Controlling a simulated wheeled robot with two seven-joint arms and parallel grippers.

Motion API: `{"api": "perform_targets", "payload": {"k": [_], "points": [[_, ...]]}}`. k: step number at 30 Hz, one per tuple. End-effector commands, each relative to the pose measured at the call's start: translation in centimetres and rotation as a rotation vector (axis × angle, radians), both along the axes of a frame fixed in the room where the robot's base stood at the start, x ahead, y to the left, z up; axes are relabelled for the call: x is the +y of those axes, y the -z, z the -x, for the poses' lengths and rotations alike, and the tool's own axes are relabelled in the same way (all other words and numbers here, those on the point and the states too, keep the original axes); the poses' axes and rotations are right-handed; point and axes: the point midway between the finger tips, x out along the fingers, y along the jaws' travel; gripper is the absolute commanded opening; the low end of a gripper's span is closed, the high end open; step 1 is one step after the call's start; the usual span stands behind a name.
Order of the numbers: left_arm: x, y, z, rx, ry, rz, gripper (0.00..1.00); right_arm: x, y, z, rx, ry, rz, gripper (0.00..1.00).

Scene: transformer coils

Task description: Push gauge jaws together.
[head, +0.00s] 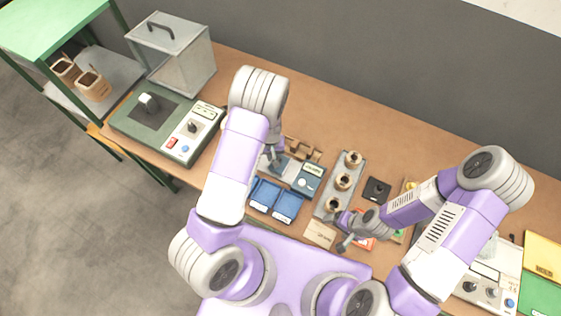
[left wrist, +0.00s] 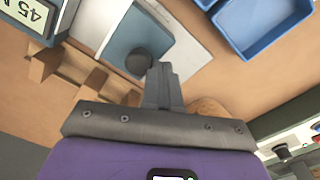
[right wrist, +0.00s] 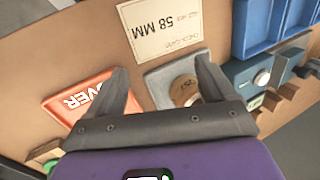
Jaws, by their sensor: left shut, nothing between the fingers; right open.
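The gauge (head: 309,182) is a blue-grey block with a display and a round dial, on the table left of the coil tray. Its display, partly cut off, reads 45 in the left wrist view (left wrist: 27,14). Beside it is a blue-grey jaw piece (left wrist: 135,38) with a dark round knob (left wrist: 138,62). My left gripper (left wrist: 160,72) is shut and empty, its tips close beside the knob; contact is unclear. In the head view my left gripper (head: 277,160) partly hides this jaw. My right gripper (right wrist: 163,80) is open and empty, above the table near the coil tray.
A grey tray (head: 326,205) holds three copper coils. Blue bins (head: 265,193) stand in front of the gauge. A 58 MM card (right wrist: 170,28) and a red OVER tray (right wrist: 75,95) lie near my right gripper. Brown brackets (head: 303,148) stand behind the gauge.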

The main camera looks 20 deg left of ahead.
Motion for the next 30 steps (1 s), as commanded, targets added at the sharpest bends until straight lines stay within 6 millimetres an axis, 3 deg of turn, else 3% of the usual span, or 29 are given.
{"api": "perform_targets", "payload": {"k": [30], "points": [[-4.1, 0.1, 0.5, -0.001, 0.001, 0.001, 0.0, 0.2, 0.0, 0.1, 0.007, -0.004, -0.003, 0.9]]}}
